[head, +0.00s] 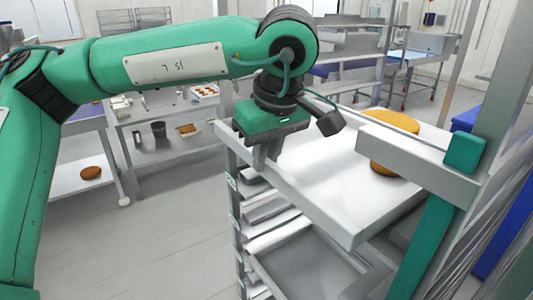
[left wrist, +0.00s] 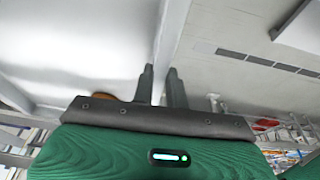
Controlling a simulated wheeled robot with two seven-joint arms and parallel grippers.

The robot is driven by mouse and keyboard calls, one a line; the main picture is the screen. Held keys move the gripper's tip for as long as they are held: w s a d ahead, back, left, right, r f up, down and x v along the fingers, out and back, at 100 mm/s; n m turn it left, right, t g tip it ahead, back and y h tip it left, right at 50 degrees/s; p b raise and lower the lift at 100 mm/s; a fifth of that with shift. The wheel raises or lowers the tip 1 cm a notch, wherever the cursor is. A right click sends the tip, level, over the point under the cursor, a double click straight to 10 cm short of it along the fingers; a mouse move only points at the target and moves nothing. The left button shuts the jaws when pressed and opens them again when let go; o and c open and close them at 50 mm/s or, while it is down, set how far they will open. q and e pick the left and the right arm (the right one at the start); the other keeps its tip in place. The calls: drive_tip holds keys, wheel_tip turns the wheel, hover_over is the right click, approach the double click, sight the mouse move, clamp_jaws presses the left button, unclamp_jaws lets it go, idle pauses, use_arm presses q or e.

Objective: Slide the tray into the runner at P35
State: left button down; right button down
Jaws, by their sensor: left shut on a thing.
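The pale metal tray (head: 320,175) lies roughly level at the top of a rack (head: 238,235). An orange-brown round (head: 395,121) rests on it, partly hidden by a grey bar. My left gripper (head: 262,160) is shut on the tray's near left rim. In the left wrist view, its fingers (left wrist: 162,90) straddle the rim of the tray (left wrist: 75,45), and a brown edge of the round (left wrist: 104,97) shows beside them. Small labels (head: 232,181) mark the rack post, but I cannot read P35. My right gripper is not in view.
Several runners and lower trays (head: 290,262) sit below in the rack. A grey bar and a green upright (head: 436,235) stand at the right. Shelving with another round (head: 91,173) is at the left. Open floor (head: 150,240) lies left of the rack.

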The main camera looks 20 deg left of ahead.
use_arm(q)
drive_tip(key=shift+f+b, duration=0.35)
drive_tip(key=shift+f, duration=0.05)
drive_tip(key=shift+f+b, duration=0.65)
drive_tip(key=shift+f, duration=0.05)
idle(0.3)
drive_tip(key=c, duration=1.3)
unclamp_jaws()
